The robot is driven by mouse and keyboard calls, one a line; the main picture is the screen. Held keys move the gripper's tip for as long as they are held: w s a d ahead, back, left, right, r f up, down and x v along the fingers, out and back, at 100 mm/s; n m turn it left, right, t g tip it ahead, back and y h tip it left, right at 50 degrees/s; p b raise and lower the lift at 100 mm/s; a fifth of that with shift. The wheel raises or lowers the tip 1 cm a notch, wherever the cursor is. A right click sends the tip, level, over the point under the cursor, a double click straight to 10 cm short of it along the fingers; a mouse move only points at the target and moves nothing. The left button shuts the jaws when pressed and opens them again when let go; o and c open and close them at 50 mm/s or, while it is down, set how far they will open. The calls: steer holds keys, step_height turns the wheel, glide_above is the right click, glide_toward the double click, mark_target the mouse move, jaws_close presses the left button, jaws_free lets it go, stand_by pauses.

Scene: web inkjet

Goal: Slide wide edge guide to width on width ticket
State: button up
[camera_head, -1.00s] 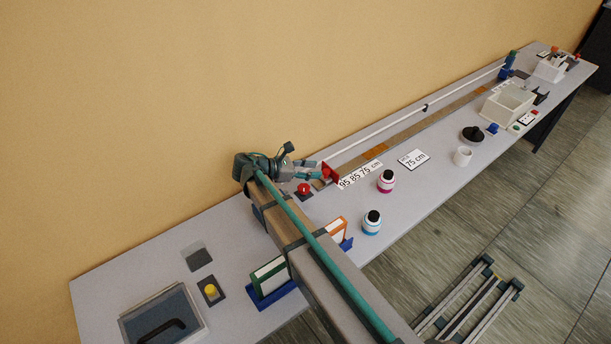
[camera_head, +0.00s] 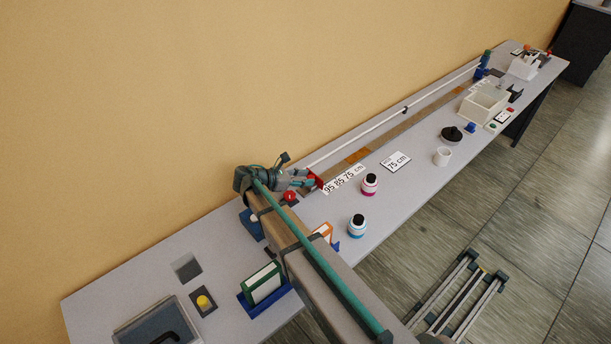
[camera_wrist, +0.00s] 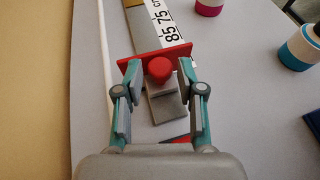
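The edge guide at my gripper is a red plate (camera_wrist: 153,66) with a round red knob (camera_wrist: 159,69). In the head view the red guide (camera_head: 316,181) sits at the near end of the rail, left of the printed 95 85 75 cm scale (camera_head: 344,179). My gripper (camera_wrist: 160,84) is open, with one finger on each side of the knob and a visible gap to it. It also shows in the head view (camera_head: 308,181). The width ticket (camera_head: 396,162) is a white card reading 75 cm, lying right of the scale.
A white rail (camera_head: 375,125) runs along the wall side to a blue fixture (camera_head: 482,70). A red button (camera_head: 290,197) is close beside my gripper. A magenta-banded bottle (camera_head: 369,185) and a blue-banded bottle (camera_head: 357,226) stand toward the front edge.

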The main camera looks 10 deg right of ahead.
steer(key=shift+d+f, duration=0.1)
steer(key=shift+d, duration=0.15)
jaws_close()
steer(key=shift+w, duration=0.1)
